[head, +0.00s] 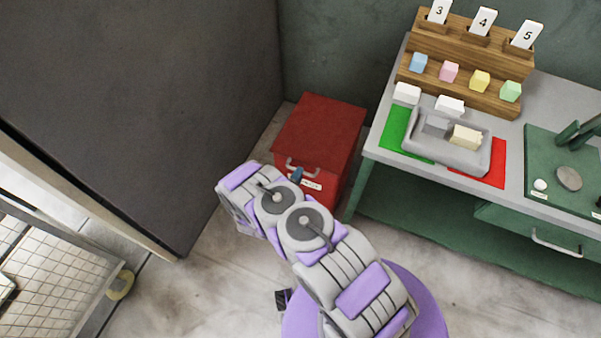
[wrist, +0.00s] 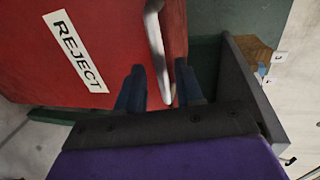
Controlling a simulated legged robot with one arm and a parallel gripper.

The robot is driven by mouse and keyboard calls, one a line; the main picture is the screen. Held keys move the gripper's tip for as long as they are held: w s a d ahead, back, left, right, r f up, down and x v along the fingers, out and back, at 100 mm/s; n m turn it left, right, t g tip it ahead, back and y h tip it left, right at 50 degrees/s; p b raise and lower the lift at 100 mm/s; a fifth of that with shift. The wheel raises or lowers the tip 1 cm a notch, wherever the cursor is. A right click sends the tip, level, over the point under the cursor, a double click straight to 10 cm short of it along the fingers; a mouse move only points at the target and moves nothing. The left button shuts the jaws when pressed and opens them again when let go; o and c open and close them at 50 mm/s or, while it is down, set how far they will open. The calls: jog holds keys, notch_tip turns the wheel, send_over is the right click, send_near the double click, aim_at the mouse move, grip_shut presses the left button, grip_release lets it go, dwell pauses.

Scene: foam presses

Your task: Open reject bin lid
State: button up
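The red reject bin (head: 320,130) stands on the floor beside the workbench, and its lid looks closed. A grey handle (head: 302,169) sits on the bin's near side, above a white label (head: 312,183). In the wrist view the label reads REJECT (wrist: 75,51) and the handle (wrist: 157,40) runs down between my fingers. My gripper (wrist: 164,88) is open, with one dark blue finger on each side of the handle and gaps visible. In the head view my gripper (head: 297,176) is at the handle, and my arm hides part of the bin's lower front.
The grey-topped green workbench (head: 376,145) stands close to the bin's right. It bears a grey tray (head: 462,157) and a wooden rack (head: 458,83). A large dark panel (head: 140,100) stands left of the bin. Bare floor (head: 200,285) shows in front.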

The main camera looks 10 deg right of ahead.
jog(key=shift+a+b+x, duration=0.25)
jog(key=shift+b+x, duration=0.05)
jog(key=shift+x, duration=1.1)
jog(key=shift+w+d, duration=0.1)
jog(key=shift+w, duration=0.15)
grip_shut()
